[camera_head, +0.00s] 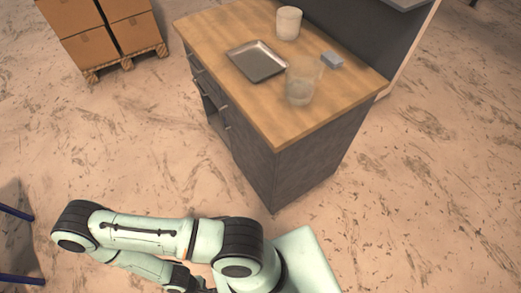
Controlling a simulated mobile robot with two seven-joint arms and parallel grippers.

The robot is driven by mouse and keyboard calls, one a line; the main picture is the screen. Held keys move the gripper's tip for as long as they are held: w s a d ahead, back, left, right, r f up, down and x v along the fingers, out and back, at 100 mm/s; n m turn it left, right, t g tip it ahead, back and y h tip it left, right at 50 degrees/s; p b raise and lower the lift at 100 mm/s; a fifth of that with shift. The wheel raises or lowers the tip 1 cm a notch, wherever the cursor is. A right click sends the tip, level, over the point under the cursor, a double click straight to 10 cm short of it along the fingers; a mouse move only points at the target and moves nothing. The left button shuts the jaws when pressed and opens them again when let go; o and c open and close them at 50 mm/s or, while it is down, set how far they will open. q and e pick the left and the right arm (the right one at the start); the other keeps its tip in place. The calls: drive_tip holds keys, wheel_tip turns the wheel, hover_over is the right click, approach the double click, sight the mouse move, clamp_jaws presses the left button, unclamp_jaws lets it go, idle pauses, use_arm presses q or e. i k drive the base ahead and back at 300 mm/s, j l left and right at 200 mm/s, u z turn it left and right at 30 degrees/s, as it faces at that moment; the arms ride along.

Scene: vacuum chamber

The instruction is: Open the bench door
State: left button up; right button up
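The bench (310,165) stands ahead of me with a wooden top and dark grey sides. Its front faces left and is seen at a steep angle, with handles (226,113) on it. A dark opening (208,106) shows low on the front. I cannot tell clearly which panel is the door or whether it is ajar. One of my arms folds across the bottom of the picture, apart from the bench. No gripper fingers can be made out; both grippers are out of view.
Boxes (105,28) stand on a pallet (126,64) at upper left. Blue legs (18,213) show at far left. Floor before the bench front is clear.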

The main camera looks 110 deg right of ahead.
sight(256, 161)
drive_tip(key=z, duration=3.45)
drive_tip(key=i+j, duration=0.2)
drive_tip(key=i+j+u, duration=0.2)
drive_tip(key=i+j, duration=0.3)
